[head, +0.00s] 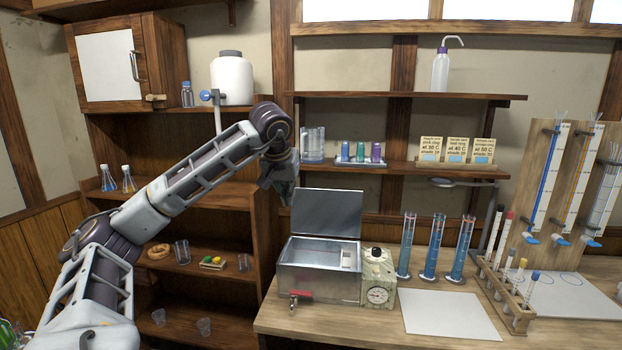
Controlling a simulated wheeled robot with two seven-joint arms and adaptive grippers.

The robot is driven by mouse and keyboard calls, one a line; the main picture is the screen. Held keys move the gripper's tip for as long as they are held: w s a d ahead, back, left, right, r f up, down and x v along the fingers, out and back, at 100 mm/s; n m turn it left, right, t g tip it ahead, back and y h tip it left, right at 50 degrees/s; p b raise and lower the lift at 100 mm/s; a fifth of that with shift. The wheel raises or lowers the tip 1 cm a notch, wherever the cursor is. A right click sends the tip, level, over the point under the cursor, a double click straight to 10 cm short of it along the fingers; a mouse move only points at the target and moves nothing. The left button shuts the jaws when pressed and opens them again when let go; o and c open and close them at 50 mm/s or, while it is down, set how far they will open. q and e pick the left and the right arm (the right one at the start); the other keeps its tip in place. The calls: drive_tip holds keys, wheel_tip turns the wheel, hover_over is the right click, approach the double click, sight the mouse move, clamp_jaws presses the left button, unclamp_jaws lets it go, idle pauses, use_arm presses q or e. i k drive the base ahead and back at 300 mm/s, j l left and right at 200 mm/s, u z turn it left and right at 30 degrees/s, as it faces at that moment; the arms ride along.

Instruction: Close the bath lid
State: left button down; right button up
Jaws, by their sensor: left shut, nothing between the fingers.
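The metal bath (318,285) stands on the left end of the wooden bench, with a red-handled tap on its front. Its grey bath lid (327,213) stands open, roughly upright at the back edge of the bath. My left gripper (286,196) is shut and empty. It points down to the left of the lid, near its upper left corner in the picture; I cannot tell whether it touches the lid. My right gripper is out of view.
A control box with a dial (378,280) sits against the bath's right side. Several blue-filled cylinders (428,250), a white sheet (450,315) and a tube rack (508,300) stand further right. A shelf (400,169) with small cards hangs above.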

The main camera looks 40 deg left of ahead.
sight(332, 212)
drive_tip(key=i+j, duration=0.85)
drive_tip(key=i, duration=0.05)
